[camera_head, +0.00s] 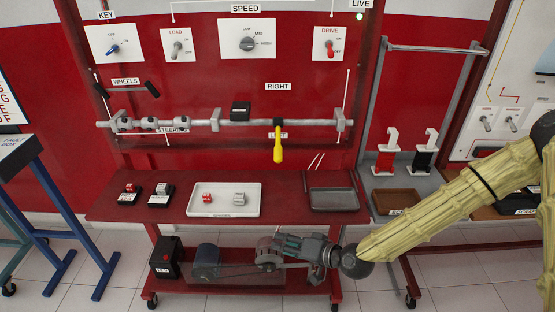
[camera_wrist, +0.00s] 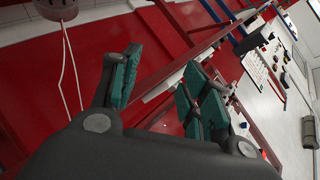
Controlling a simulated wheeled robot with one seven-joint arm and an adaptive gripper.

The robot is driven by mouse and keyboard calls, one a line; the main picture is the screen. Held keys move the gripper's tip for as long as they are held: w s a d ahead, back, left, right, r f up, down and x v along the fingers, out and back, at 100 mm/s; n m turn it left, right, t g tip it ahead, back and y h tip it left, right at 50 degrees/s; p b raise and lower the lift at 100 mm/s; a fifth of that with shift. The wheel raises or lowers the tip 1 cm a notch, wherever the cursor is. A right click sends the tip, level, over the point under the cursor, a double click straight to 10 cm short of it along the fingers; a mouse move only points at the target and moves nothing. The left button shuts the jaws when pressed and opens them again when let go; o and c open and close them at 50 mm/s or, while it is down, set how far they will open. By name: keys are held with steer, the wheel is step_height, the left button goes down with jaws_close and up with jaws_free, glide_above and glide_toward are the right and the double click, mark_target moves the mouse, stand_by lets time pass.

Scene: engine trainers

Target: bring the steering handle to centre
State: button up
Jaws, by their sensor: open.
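The steering handle (camera_head: 278,148) is a lever with a yellow grip. It hangs down from the grey horizontal shaft (camera_head: 255,123) on the red panel, covering part of the LEFT label, below the RIGHT label (camera_head: 278,87). My gripper (camera_head: 290,248) is low, in front of the lower part of the stand, below the table top and well below the handle. In the wrist view its teal-padded fingers (camera_wrist: 160,92) are apart with nothing held between them. I cannot make out the handle in the wrist view.
The red table (camera_head: 175,205) juts out below the handle, bearing a white tray (camera_head: 223,186) and a grey tray (camera_head: 335,200). A motor (camera_head: 205,262) stands on the lower shelf. Space directly before the handle looks clear.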

steer(key=w+d+r+t+y, duration=0.1)
steer(key=w+d+r+t, duration=0.1)
steer(key=w+r, duration=0.55)
steer(key=n+t+y, duration=0.1)
steer(key=t+y, duration=0.1)
steer(key=t, duration=0.1)
glide_toward(278, 156)
steer(key=shift+g, duration=0.3)
steer(key=x, duration=0.3)
steer(key=p+x, duration=0.1)
steer(key=x, duration=0.3)
steer(key=w+x, duration=0.1)
steer(key=x, duration=0.3)
steer(key=shift+s+d+f, duration=0.1)
steer(key=shift+d+f, duration=0.15)
steer(key=shift+d, duration=0.15)
jaws_close()
